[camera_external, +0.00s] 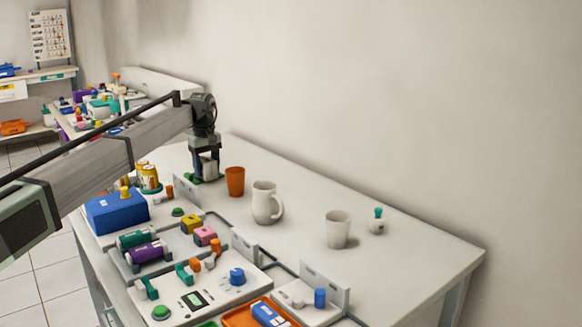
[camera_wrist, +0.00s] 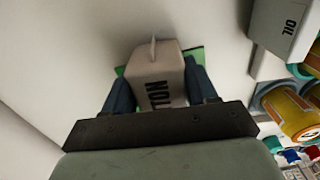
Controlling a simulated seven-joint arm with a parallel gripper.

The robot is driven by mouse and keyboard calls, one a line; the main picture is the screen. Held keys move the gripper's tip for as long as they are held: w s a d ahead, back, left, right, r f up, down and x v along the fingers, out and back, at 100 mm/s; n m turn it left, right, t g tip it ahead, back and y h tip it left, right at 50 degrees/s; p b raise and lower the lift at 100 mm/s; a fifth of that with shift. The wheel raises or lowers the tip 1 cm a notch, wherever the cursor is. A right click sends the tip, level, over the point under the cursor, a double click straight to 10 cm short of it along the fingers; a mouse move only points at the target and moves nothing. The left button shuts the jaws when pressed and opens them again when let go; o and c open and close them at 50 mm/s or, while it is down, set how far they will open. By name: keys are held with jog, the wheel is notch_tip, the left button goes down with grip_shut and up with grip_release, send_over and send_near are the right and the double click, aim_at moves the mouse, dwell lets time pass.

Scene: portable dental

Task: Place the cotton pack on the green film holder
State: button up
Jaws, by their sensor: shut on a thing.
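The cotton pack (camera_wrist: 157,78) is a pale, pouch-like pack with dark lettering, partly readable in the wrist view. My gripper (camera_wrist: 158,88) is shut on it, with one dark finger on each side. In the external view, the pack (camera_external: 209,166) hangs upright between the fingers of my gripper (camera_external: 206,168) near the back of the table. The green film holder (camera_external: 196,179) shows as a green patch below the pack. Its green edge also shows behind the pack in the wrist view (camera_wrist: 194,54). Whether the pack touches the holder is unclear.
A blue box (camera_external: 116,211) and a yellow can (camera_external: 149,178) stand to the left. The table's right side is mostly clear around a white cup (camera_external: 338,230).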

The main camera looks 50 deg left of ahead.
aim_at(206, 160)
jog(key=shift+f, duration=0.3)
jog(key=o, duration=1.1)
jog(key=shift+c, duration=0.2)
jog(key=shift+r, duration=0.15)
notch_tip(206, 160, up, 12)
